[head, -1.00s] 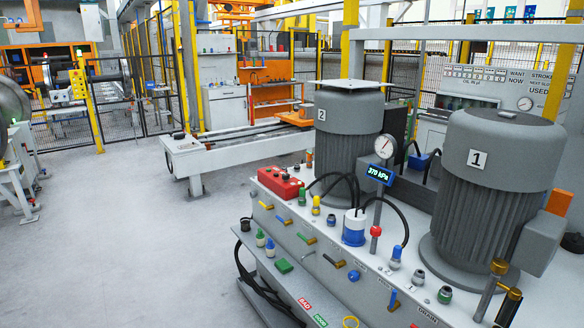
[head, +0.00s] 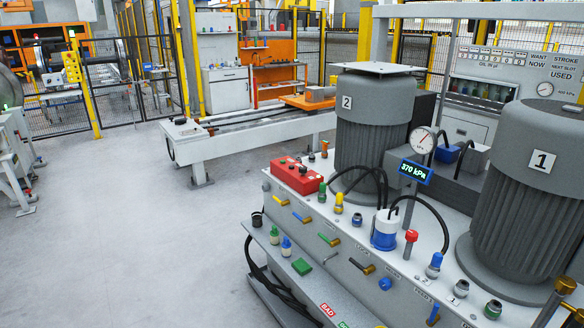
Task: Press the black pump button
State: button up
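A red control box (head: 297,175) sits on the back left corner of the grey pump bench (head: 345,240) in the head view. Small dark knobs or buttons show on its top, but they are too small to tell which is the black pump button. Two large grey ribbed motors stand on the bench, marked 2 (head: 372,120) and 1 (head: 535,190). A small display (head: 415,172) reads 370 kPa beneath a round gauge (head: 423,140). My gripper is not in view.
A blue and white canister (head: 384,229) with black hoses and several coloured fittings crowd the bench top. Valve handles line its front. The floor (head: 130,240) to the left is clear.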

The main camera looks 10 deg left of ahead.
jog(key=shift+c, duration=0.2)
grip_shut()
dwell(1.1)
